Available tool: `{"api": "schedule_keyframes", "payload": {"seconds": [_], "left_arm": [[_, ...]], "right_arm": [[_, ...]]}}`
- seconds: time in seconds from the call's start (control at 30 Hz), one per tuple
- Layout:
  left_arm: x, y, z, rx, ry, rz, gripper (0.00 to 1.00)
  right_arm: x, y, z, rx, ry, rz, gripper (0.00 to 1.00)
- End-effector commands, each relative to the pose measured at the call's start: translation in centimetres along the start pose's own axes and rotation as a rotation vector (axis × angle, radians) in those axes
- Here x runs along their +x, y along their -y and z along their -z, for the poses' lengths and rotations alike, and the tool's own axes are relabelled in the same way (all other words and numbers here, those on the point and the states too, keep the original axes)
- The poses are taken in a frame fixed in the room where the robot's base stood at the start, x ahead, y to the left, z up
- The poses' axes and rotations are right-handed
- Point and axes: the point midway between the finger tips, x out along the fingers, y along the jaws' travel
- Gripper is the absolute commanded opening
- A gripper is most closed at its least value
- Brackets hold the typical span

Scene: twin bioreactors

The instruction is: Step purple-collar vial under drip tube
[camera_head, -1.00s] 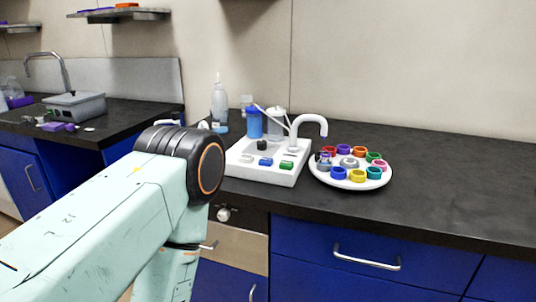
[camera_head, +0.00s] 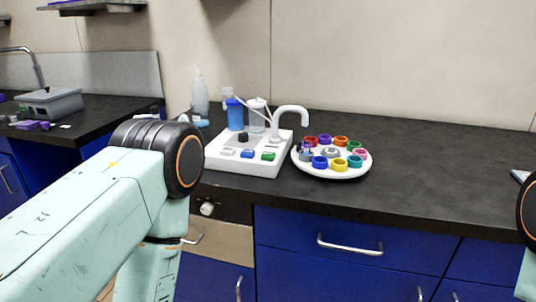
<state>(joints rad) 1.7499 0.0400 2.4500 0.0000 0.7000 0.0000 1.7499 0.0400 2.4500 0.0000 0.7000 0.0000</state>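A round white carousel tray (camera_head: 331,173) stands on the black counter. It carries a ring of coloured collars, with a purple collar (camera_head: 325,139) at its back edge. A small vial-like piece (camera_head: 307,148) sits at the tray's left side; its details are too small to tell. The white curved drip tube (camera_head: 291,109) rises from the bioreactor base and bends over toward the tray's left side. Neither gripper shows. Only my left arm's links and a bit of my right arm at the right edge are in view.
The white bioreactor base (camera_head: 222,163) holds a blue bottle (camera_head: 235,115), a clear vessel (camera_head: 257,117) and coloured buttons. A wash bottle (camera_head: 200,93) stands behind it. The counter (camera_head: 440,165) right of the tray is mostly clear. Blue drawers with handles (camera_head: 350,247) are below.

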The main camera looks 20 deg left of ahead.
Motion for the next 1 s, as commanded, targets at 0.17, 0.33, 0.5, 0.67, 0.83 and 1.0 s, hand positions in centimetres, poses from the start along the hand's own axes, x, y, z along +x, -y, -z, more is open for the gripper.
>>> {"api": "schedule_keyframes", "payload": {"seconds": [0.17, 0.33, 0.5, 0.67, 0.83, 1.0], "left_arm": [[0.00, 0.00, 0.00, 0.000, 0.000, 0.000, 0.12], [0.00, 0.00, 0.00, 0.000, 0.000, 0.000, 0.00], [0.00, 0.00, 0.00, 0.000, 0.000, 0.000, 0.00], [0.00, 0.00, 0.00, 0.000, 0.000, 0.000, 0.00], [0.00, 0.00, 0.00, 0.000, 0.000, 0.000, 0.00], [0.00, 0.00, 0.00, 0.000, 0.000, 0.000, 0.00]], "right_arm": [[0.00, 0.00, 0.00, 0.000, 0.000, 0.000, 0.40], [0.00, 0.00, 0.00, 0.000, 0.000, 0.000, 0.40], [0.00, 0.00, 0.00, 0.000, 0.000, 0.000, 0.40], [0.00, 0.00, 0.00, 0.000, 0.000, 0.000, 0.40], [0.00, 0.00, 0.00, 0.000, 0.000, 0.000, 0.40], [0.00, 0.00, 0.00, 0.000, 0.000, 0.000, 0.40]]}}
